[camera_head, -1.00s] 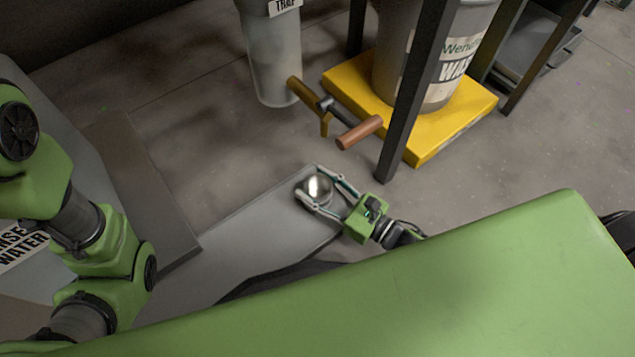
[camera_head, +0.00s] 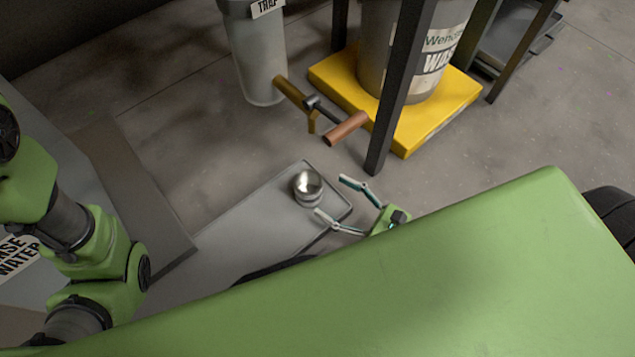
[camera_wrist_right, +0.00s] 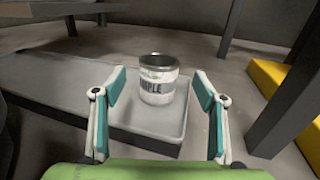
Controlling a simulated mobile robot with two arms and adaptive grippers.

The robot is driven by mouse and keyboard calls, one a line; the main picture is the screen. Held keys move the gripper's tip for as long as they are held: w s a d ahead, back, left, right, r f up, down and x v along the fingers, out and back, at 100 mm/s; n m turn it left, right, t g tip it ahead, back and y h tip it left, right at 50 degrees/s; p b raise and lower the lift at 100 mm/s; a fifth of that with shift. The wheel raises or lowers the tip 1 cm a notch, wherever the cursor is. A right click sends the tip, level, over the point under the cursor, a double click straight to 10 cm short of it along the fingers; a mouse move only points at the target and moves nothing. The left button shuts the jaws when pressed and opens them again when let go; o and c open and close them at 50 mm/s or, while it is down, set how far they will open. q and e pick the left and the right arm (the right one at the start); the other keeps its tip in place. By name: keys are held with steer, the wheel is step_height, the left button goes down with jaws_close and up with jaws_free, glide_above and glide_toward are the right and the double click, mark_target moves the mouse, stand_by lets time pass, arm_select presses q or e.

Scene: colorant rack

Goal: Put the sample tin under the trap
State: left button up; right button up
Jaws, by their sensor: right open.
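The sample tin (camera_head: 308,188) is a small open metal can. It stands upright on the end of a grey tray-like surface (camera_head: 262,222). In the right wrist view the sample tin (camera_wrist_right: 158,82) shows its label, ahead of the open fingers. My right gripper (camera_head: 330,199) is open and empty, just to the right of the tin and apart from it. The trap (camera_head: 259,62) is a grey cylinder with a label, at the upper middle, with a pipe and copper-coloured end beside it. My left arm shows at the left edge, but its gripper is out of view.
A yellow platform (camera_head: 428,122) carries a waste drum (camera_head: 440,60) behind a dark frame post (camera_head: 397,100). My green body fills the lower right. Bare floor (camera_head: 215,130) lies between the tray and the trap.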

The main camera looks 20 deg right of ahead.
steer(key=shift+v, duration=1.85)
